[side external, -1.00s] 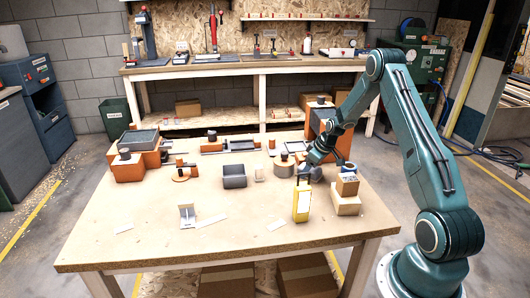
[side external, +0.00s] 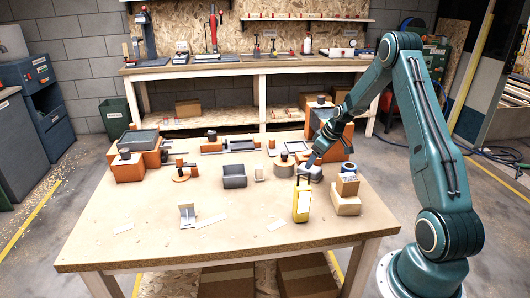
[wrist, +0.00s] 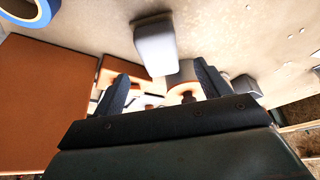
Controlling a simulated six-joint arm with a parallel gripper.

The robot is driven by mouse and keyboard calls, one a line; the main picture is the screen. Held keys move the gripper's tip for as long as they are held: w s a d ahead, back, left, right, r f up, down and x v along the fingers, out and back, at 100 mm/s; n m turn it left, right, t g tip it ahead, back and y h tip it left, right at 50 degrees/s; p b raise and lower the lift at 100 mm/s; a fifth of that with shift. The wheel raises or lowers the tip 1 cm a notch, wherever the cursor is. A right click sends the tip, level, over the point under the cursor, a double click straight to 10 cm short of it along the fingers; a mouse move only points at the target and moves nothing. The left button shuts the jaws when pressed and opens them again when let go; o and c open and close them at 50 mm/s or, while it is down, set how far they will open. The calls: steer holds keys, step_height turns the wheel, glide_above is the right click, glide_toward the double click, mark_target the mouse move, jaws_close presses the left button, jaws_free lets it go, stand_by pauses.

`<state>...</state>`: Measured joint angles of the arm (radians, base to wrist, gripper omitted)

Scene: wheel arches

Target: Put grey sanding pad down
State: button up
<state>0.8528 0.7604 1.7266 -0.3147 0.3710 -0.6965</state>
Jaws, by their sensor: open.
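The grey sanding pad (side external: 313,174) lies on the wooden table, right of the table's middle; it also shows in the wrist view (wrist: 155,46). My gripper (side external: 312,158) is just above and behind the pad in the side view. In the wrist view my gripper (wrist: 162,87) has its two dark fingers spread wide, with nothing between them. The pad lies beyond the fingertips and looks apart from them.
A blue tape roll (side external: 348,168) and small cardboard boxes (side external: 346,199) stand right of the pad. A yellow device (side external: 302,203) stands in front. A dark grey bin (side external: 234,181) is to the left. An orange block (wrist: 65,90) is close to my gripper.

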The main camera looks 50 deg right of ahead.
steer(key=v, duration=0.6)
steer(key=shift+r, duration=0.3)
steer(key=shift+s, duration=0.15)
steer(key=s+a+r, duration=0.1)
steer(key=a+r, duration=0.7)
steer(key=a, duration=0.3)
steer(key=s+a+r, duration=0.2)
steer(key=a+r, duration=0.6)
steer(key=a, duration=0.2)
steer(key=s+a+r+t, duration=0.1)
steer(key=s+a+r, duration=0.2)
steer(key=s+a, duration=1.1)
steer(key=s, duration=0.3)
steer(key=shift+s+a, duration=0.2)
steer(key=shift+s, duration=0.15)
